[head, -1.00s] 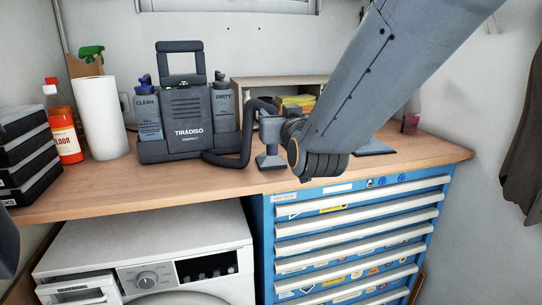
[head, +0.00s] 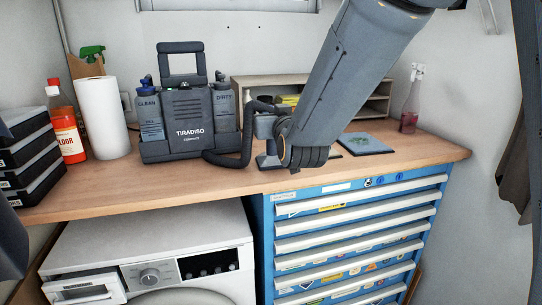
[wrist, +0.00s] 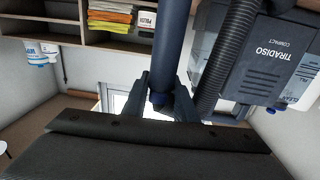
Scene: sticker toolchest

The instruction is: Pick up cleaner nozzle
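The cleaner nozzle has a dark tube (wrist: 172,45) that runs down the middle of the wrist view. Its flared foot (head: 268,160) rests on the worktop in the head view, right of the grey TIRADISO cleaner (head: 189,120), joined to it by a ribbed hose (head: 243,145). My gripper (wrist: 162,80) has one finger on each side of the tube, close against it. I cannot tell whether both fingers press on it. In the head view my wrist hides part of the nozzle and the fingers.
Behind is a shelf unit (head: 378,88) with folded cloths. A pad (head: 366,144) and a spray bottle (head: 411,100) stand to the right. A paper roll (head: 102,118), red bottle (head: 66,135) and black cases (head: 25,160) are left. Blue drawers (head: 262,235) are below.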

